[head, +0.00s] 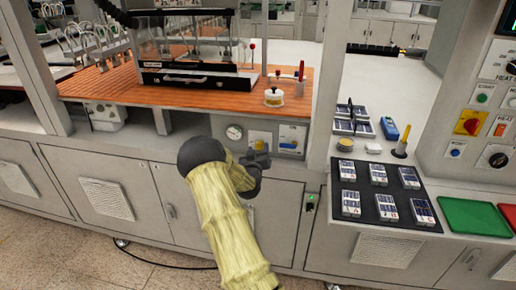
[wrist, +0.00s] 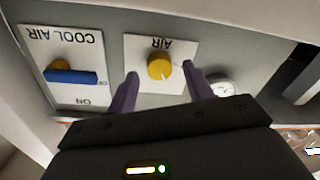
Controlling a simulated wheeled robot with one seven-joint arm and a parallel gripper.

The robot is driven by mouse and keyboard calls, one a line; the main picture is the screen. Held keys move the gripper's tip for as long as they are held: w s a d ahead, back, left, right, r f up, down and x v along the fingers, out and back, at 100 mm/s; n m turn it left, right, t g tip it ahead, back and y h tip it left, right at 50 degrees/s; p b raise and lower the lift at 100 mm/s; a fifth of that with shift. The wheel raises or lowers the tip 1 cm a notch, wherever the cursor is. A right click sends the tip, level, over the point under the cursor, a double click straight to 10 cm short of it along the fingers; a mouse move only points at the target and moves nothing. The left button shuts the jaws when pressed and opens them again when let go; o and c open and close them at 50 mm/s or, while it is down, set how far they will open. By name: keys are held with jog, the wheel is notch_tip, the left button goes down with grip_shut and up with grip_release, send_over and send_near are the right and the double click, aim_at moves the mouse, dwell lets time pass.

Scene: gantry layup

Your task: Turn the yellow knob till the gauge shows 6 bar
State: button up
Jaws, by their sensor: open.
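The yellow knob (wrist: 159,63) sits on a white plate marked AIR, upside down in the wrist view. It carries a small pale mark at its lower edge. My gripper (wrist: 162,73) is open, its two purple fingers pointing at the panel, one on each side of the knob with gaps between. I cannot tell whether the tips reach past the knob's face. The round gauge (wrist: 223,87) is right of the right finger, partly covered; its reading is too small to make out. In the head view the gauge (head: 234,132) is left of my gripper (head: 257,157), which partly hides the AIR plate.
A COOL AIR plate with a blue handle (wrist: 72,76) is beside the AIR plate. Above the panel is an orange-brown bench top (head: 200,92) with a yellow-and-white pot (head: 274,97). To the right, a black mat (head: 376,171) holds several packs; a green tray (head: 473,217) is beyond.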

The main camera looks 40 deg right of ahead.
jog(key=shift+w+d, duration=0.35)
jog(key=c, duration=1)
jog(key=shift+o, duration=0.2)
